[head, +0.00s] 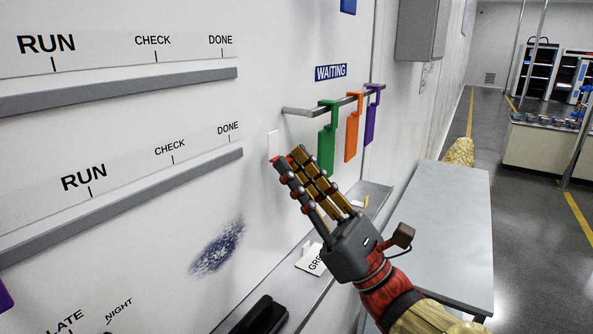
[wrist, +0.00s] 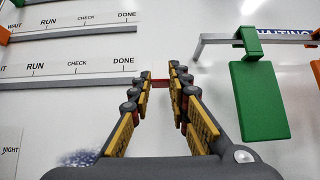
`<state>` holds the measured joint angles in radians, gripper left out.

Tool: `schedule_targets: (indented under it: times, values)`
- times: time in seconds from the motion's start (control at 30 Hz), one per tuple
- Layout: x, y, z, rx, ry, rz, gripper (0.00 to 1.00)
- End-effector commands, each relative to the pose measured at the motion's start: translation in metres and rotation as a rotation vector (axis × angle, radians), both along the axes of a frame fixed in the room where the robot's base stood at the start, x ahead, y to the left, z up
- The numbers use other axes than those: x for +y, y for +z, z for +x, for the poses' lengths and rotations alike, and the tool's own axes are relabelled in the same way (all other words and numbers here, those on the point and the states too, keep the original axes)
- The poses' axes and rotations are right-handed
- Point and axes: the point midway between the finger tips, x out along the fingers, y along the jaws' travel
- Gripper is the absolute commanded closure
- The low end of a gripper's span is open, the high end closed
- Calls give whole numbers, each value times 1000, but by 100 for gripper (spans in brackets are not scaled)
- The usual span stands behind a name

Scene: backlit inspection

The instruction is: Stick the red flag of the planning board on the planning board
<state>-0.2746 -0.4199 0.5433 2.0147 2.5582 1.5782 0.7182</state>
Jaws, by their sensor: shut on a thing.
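My gripper (head: 290,160) is shut on the small red flag; in the wrist view a narrow red strip of the flag (wrist: 160,83) shows between the fingertips. The fingers hide most of it. The planning board (head: 180,115) is the white upright surface with lettered rows. My fingertips point at it, right of the row ends and left of the hanging tags. I cannot tell whether the flag touches the board.
Green (head: 327,145), orange (head: 353,135) and purple (head: 371,120) tags hang from a rail under the WAITING label (head: 331,72), close right of my fingers. Grey ledges (head: 120,88) run under the rows. A tray (head: 285,292) with a black object (head: 262,315) lies below.

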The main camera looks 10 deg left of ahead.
Motion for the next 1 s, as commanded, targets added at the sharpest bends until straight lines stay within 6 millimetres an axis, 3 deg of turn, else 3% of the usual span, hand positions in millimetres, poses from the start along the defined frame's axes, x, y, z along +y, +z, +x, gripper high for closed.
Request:
schedule_targets:
  times: [1.0]
  values:
    - [22,0,9,0,1,0,90]
